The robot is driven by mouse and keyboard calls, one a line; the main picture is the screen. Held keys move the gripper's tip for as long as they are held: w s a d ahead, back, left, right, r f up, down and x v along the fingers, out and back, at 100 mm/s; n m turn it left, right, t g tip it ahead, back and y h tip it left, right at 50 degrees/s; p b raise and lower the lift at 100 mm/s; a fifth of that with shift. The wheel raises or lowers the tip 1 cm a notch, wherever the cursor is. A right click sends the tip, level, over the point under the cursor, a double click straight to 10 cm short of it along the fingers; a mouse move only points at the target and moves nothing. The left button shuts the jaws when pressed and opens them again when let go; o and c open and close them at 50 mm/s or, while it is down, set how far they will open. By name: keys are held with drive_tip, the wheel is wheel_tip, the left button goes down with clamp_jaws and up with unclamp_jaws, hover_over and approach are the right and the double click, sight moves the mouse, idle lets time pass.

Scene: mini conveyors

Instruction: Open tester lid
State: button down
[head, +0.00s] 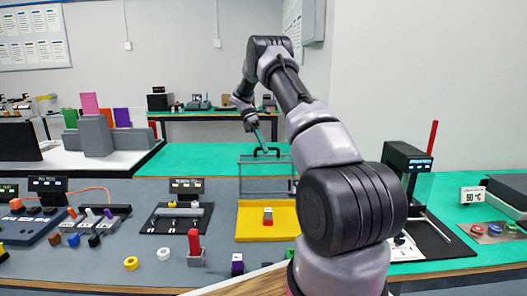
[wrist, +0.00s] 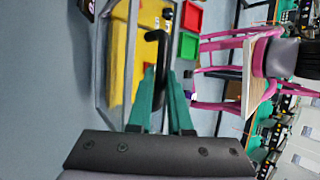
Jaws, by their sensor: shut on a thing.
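The tester has a yellow base (head: 250,228) in the middle of the head view, with a small red and grey part (head: 268,216) on it. A grey-framed, see-through lid (head: 240,178) rises above the base, with a black handle (head: 273,151) at its top. I cannot tell how far the lid is tilted. My gripper (head: 258,139) is at the handle, coming from above. In the wrist view, the teal fingers of my gripper (wrist: 160,88) are shut on the black handle (wrist: 163,42). The lid frame (wrist: 130,45) and the yellow base (wrist: 119,60) show beyond them.
A red-and-grey piece (head: 195,247), a yellow ring (head: 131,263) and a purple block (head: 237,264) lie in front.

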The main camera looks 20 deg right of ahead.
drive_tip(key=shift+w+d+f, duration=0.2)
drive_tip(key=shift+w+d, duration=0.15)
drive_tip(key=shift+w, duration=0.45)
drive_tip(key=shift+w+d+f, duration=0.15)
drive_tip(key=shift+w+d, duration=0.2)
drive_tip(key=shift+w, duration=0.4)
drive_tip(key=c, duration=0.8)
unclamp_jaws()
drive_tip(key=shift+w, duration=0.15)
drive_tip(key=shift+c, duration=0.2)
wheel_tip(320, 180, up, 10)
drive_tip(key=shift+r, duration=0.1)
